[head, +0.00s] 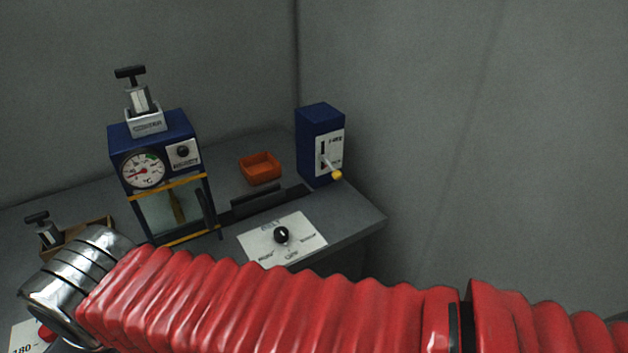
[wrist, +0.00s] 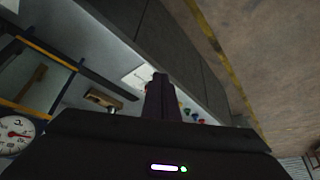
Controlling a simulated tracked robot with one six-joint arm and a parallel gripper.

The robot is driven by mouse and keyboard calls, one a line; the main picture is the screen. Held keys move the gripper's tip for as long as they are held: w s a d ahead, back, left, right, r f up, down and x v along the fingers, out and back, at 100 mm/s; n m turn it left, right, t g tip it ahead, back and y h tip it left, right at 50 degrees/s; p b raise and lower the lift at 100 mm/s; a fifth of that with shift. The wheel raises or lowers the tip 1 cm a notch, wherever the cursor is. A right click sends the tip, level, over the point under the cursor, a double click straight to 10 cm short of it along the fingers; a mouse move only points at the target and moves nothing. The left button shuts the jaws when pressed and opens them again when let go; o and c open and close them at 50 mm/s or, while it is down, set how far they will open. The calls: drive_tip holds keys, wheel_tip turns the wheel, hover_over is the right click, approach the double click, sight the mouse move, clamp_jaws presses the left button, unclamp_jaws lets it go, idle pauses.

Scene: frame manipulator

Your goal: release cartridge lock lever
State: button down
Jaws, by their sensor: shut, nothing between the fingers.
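A blue box (head: 320,142) with a white panel stands at the back right in the head view. A lever with a yellow knob (head: 336,174) sticks out of its panel, slanting down to the right. I cannot tell whether this is the cartridge lock lever; its label is too small to read. A blue machine (head: 155,140) with a dial gauge stands left of it, with a T-handled cartridge (head: 139,98) upright in a white socket on top. My gripper (wrist: 160,80) shows dark in the wrist view, fingers together and empty. The head view does not show it.
An orange tray (head: 261,168) and a white panel with a black knob (head: 282,237) lie between machine and box. Another T-handled piece (head: 46,231) is in a wooden tray at left. My red arm crosses the front. Grey walls close the back and right.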

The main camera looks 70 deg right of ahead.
drive_tip(key=shift+d, duration=0.1)
drive_tip(key=d+f+n+g+h, duration=0.15)
drive_tip(key=d+h, duration=0.25)
drive_tip(key=d, duration=1)
drive_tip(key=d+f+m+g+h, duration=0.1)
drive_tip(key=d+f+g+h, duration=0.2)
drive_tip(key=d, duration=1.1)
drive_tip(key=s+d+f+n+g+h, duration=0.1)
drive_tip(key=s+d+n, duration=0.1)
drive_tip(key=d, duration=0.6)
drive_tip(key=s+d+f+n+g+h, duration=0.1)
drive_tip(key=s+d, duration=0.3)
drive_tip(key=d, duration=0.4)
drive_tip(key=s+d+f+n+g+h, duration=0.2)
drive_tip(key=s+d+n, duration=0.1)
drive_tip(key=d, duration=0.5)
drive_tip(key=shift+s+d+f, duration=0.4)
